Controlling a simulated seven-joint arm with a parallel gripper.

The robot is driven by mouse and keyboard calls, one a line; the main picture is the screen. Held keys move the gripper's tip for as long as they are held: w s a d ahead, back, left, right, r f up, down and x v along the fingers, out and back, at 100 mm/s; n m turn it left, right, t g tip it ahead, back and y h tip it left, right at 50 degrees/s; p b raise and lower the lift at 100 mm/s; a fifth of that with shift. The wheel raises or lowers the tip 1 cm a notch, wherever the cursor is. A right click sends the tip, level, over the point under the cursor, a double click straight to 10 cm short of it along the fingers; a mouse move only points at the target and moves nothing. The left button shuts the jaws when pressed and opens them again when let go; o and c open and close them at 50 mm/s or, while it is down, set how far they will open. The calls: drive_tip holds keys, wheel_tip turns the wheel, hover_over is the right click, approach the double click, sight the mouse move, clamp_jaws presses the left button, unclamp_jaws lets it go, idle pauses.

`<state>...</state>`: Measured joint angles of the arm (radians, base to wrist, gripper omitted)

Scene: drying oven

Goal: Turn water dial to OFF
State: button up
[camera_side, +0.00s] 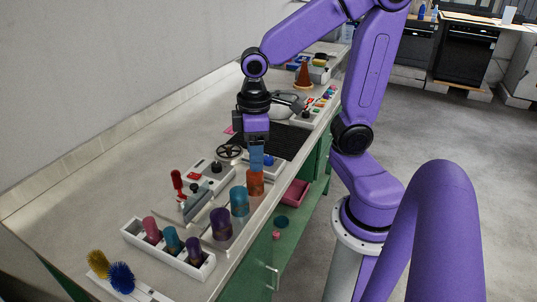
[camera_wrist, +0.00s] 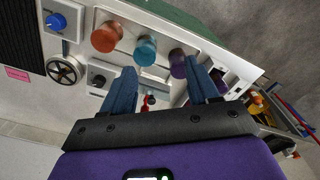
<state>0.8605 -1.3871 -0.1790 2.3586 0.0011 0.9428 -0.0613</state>
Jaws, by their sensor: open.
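My gripper (camera_side: 257,163) is open, with nothing between its blue fingers, above the bench; in the wrist view its fingertips (camera_wrist: 160,64) are spread apart. A blue dial (camera_wrist: 57,21) sits on a white box at the upper left of the wrist view; in the side view it (camera_side: 268,160) is partly hidden behind the fingers. A black dial (camera_wrist: 99,80) on a pale panel lies left of the fingers and also shows in the side view (camera_side: 216,167). I cannot tell which one is the water dial, and no dial marking is readable.
A black handwheel (camera_side: 229,152) stands near the dials. Orange (camera_side: 255,184), teal (camera_side: 239,202) and purple (camera_side: 221,225) cylinders line the bench's front edge. A red-handled lever (camera_side: 177,182) stands left of them. The back left of the bench (camera_side: 130,175) is clear.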

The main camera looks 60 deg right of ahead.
drive_tip(key=w+d+m, duration=0.6)
drive_tip(key=w+d, duration=0.1)
drive_tip(key=d, duration=0.4)
drive_tip(key=m, duration=0.4)
approach(268, 158)
wheel_tip(268, 158, down, 8)
drive_tip(key=shift+w+f, duration=0.1)
drive_tip(key=shift+f, duration=0.15)
drive_tip(key=c, duration=1.1)
